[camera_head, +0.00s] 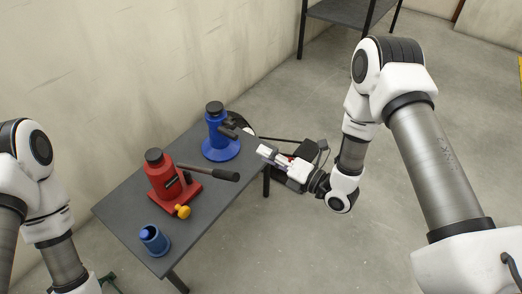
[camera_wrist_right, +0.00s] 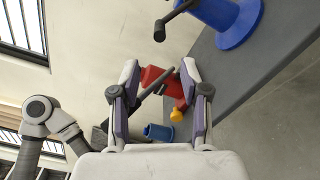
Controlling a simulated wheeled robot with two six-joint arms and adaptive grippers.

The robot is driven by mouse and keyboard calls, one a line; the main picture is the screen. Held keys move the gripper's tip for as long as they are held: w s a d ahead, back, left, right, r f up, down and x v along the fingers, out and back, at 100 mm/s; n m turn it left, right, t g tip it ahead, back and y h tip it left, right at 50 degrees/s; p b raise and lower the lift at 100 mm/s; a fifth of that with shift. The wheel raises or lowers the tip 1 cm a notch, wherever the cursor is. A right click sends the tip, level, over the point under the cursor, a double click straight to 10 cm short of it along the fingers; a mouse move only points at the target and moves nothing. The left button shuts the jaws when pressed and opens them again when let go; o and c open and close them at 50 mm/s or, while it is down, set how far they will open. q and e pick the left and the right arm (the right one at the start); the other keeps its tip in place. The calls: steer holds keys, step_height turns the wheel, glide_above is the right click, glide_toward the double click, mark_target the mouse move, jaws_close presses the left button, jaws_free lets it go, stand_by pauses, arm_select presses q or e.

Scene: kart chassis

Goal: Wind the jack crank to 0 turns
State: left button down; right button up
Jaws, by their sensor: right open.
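The blue jack (camera_head: 221,146) stands upright at the far end of the table, with a round base and a black cap. Its dark crank (camera_head: 232,129) sticks out to the right near its top. In the right wrist view the blue jack (camera_wrist_right: 228,18) is at the upper right, with the crank (camera_wrist_right: 174,21) reaching left to a dark grip. My right gripper (camera_head: 264,151) is just right of the blue jack, apart from the crank. In its wrist view it (camera_wrist_right: 159,68) is open, with nothing between the fingers. My left gripper is out of view; only its arm shows.
A red bottle jack (camera_head: 160,176) with a long dark lever (camera_head: 214,172) and a yellow knob (camera_head: 183,211) stands mid-table. A blue cup (camera_head: 155,241) is at the near end of the grey table (camera_head: 118,207). A wall runs behind; open floor lies right.

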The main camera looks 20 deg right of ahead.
mark_target(231, 133)
steer(key=w+a+m+b, duration=0.1)
steer(key=w+a+m, duration=0.1)
steer(key=m, duration=0.5)
steer(key=w+a+m+b, duration=0.1)
steer(key=w+a+m, duration=0.2)
steer(key=m, duration=0.5)
steer(key=w+a+m+b, duration=0.1)
steer(key=w+a+m, duration=0.1)
steer(key=w+m, duration=0.3)
steer(key=shift+a+m, duration=0.2)
steer(key=shift+m, duration=0.45)
steer(key=shift+a+m, duration=0.2)
steer(key=shift+m, duration=0.45)
steer(key=shift+r, duration=0.1)
jaws_close()
